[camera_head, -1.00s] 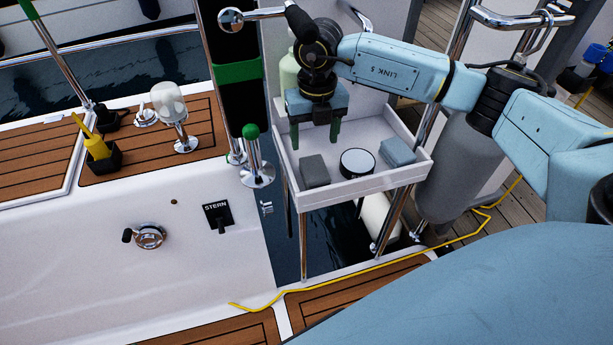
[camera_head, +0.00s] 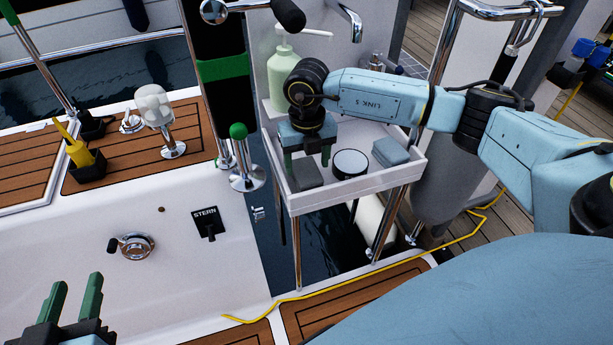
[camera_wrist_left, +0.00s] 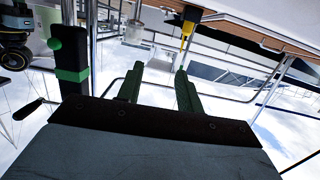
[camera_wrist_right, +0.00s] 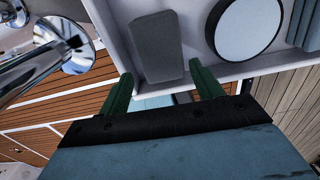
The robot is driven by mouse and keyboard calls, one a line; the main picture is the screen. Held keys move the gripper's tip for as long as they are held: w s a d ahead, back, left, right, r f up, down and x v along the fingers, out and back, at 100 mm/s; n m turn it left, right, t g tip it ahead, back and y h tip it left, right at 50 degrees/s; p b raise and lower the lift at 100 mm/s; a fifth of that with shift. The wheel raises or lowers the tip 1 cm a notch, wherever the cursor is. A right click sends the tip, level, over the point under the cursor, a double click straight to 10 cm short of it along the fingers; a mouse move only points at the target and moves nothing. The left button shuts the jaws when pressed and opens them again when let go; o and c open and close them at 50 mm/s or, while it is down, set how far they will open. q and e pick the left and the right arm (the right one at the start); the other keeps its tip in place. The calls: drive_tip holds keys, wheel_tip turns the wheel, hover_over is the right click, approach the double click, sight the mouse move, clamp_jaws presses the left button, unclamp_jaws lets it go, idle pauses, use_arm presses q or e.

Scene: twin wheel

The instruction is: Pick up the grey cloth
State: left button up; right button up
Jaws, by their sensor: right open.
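The grey cloth (camera_head: 307,176) is a dark grey folded block at the left front of the white tray (camera_head: 350,189). In the right wrist view the grey cloth (camera_wrist_right: 157,48) lies just beyond and between my fingertips. My right gripper (camera_head: 307,162) is open, pointing down over the cloth; its fingers (camera_wrist_right: 160,72) straddle the cloth's line with nothing between them. Whether they touch it I cannot tell. My left gripper (camera_head: 76,282) is open and empty at the lower left, far from the tray; it also shows in the left wrist view (camera_wrist_left: 160,70).
A round white-topped dark tin (camera_head: 350,163) and a blue-grey folded cloth (camera_head: 390,151) share the tray. A green pump bottle (camera_head: 285,72) stands behind my right gripper. A chrome post with a green cap (camera_head: 240,155) is left of the tray. A yellow line (camera_head: 350,284) runs below.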

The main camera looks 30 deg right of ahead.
sight(307, 171)
drive_tip(key=shift+f, duration=0.25)
drive_tip(key=f+b, duration=0.1)
drive_tip(key=f, duration=0.1)
drive_tip(key=f+b, duration=0.1)
drive_tip(key=f, duration=0.1)
drive_tip(key=shift+w+d+b, duration=0.25)
drive_tip(key=shift+w+b, duration=0.1)
use_arm(q)
wheel_tip(307, 171, up, 10)
drive_tip(key=s+d+t+h, duration=0.1)
drive_tip(key=t+h, duration=0.1)
drive_tip(key=t, duration=0.5)
drive_tip(key=shift+s+d+r+h, duration=0.2)
drive_tip(key=shift+s+r+h, duration=0.05)
drive_tip(key=shift+h, duration=0.15)
use_arm(e)
drive_tip(key=shift+f, duration=0.35)
drive_tip(key=c, duration=0.7)
drive_tip(key=shift+c, duration=0.2)
use_arm(q)
drive_tip(key=shift+w+f, duration=0.1)
use_arm(e)
drive_tip(key=shift+r, duration=0.15)
